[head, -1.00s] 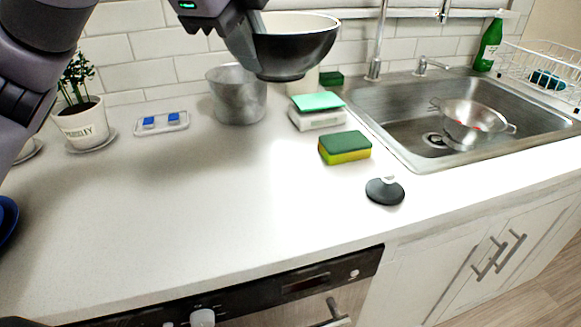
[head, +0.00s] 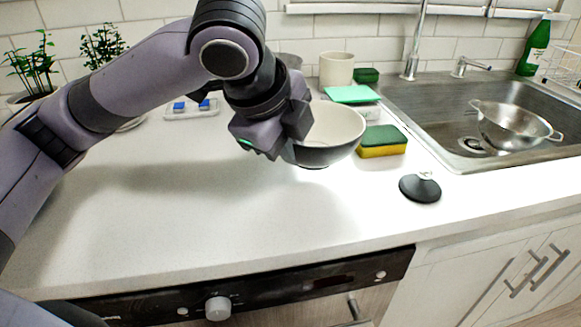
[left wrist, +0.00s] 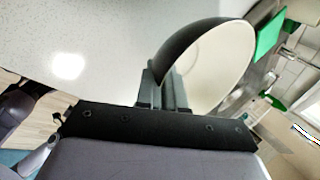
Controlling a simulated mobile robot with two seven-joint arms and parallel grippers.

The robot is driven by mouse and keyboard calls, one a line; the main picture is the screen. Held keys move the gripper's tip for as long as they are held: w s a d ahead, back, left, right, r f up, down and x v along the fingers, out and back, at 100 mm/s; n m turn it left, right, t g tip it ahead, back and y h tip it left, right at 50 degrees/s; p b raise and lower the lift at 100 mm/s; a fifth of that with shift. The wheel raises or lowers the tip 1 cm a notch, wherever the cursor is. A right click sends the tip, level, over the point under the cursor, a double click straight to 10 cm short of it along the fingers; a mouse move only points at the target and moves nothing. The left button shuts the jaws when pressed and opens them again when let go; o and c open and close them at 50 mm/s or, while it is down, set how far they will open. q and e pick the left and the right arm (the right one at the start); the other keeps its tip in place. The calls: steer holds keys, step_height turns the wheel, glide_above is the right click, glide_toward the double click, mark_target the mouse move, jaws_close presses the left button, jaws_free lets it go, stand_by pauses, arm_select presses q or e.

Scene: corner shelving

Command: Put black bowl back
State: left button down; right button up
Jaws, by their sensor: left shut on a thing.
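The black bowl (head: 330,136) has a dark outside and a cream inside. It is roughly upright over the counter, left of the sponge. My left gripper (head: 283,150) is shut on the bowl's left rim. The left wrist view also shows the bowl (left wrist: 215,62), with the fingers (left wrist: 163,92) pinching its near wall. I cannot tell for sure whether the bowl's base touches the counter. My right gripper is not in view.
A green and yellow sponge (head: 382,141) and a black stopper (head: 420,187) lie right of the bowl. The sink (head: 450,150) holds a metal colander (head: 508,125). Potted plants (head: 30,75) stand at the back left. The counter's front left is clear.

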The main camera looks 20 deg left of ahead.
arm_select(q)
step_height(320, 180, down, 3)
steer(key=shift+f+b, duration=0.2)
steer(key=shift+b, duration=0.15)
steer(key=shift+r, duration=0.1)
steer(key=c, duration=1.2)
jaws_free()
steer(key=shift+f, duration=0.2)
steer(key=shift+c, duration=0.2)
steer(key=shift+r, duration=0.1)
steer(key=p+v, duration=0.2)
steer(key=v, duration=1)
steer(key=shift+p, duration=0.3)
